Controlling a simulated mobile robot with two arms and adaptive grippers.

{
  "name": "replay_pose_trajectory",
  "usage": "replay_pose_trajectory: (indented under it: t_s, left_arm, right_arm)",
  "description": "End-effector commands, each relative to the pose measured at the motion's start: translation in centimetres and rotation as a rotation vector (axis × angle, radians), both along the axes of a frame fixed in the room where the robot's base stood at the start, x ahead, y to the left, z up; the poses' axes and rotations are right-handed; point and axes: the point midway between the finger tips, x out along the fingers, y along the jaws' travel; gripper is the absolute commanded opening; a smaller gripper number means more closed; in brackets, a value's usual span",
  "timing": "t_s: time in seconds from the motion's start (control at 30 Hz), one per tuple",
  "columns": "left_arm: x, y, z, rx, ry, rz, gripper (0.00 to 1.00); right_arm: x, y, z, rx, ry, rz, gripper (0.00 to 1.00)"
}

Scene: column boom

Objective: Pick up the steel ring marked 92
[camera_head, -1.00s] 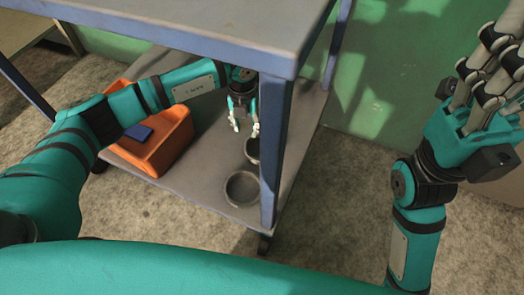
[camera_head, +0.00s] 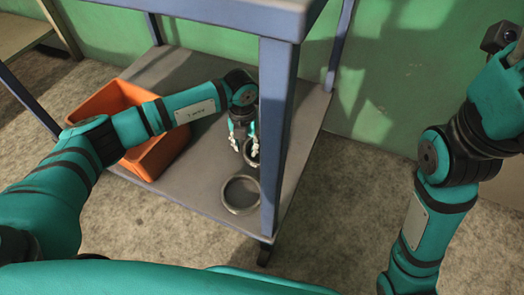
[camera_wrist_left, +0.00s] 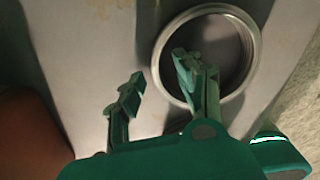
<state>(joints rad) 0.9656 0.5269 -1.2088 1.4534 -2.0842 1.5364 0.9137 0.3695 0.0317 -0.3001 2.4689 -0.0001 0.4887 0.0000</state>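No 92 marking is readable. My right gripper is mostly cut off at the upper right.
An orange bin (camera_head: 162,155) stands on the lower shelf (camera_head: 200,185), left of the rings, partly behind my left arm. The blue cart post (camera_head: 272,140) rises close to the right of the rings.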

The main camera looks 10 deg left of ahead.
Motion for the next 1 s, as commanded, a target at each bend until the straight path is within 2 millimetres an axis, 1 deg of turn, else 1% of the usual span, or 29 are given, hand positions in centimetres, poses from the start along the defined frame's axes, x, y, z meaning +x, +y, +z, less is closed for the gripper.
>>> replay_pose_trajectory:
  t_s: [0.03,0.3,0.87,1.0]
  left_arm:
    - [0.00,-0.01,0.03,0.000,0.000,0.000,0.36]
    - [0.00,-0.01,0.05,0.000,0.000,0.000,0.00]
    - [0.06,-0.03,0.19,-0.001,-0.002,0.000,0.00]
    - [0.07,-0.02,0.56,-0.001,-0.002,0.000,0.00]
  right_arm:
    - [0.01,0.00,0.01,0.000,0.000,0.000,0.40]
    - [0.00,0.00,-0.01,0.000,0.001,0.000,0.40]
    - [0.00,0.01,0.01,0.000,0.000,0.001,0.40]
    - [-0.02,-0.01,0.28,0.000,-0.001,0.001,0.40]
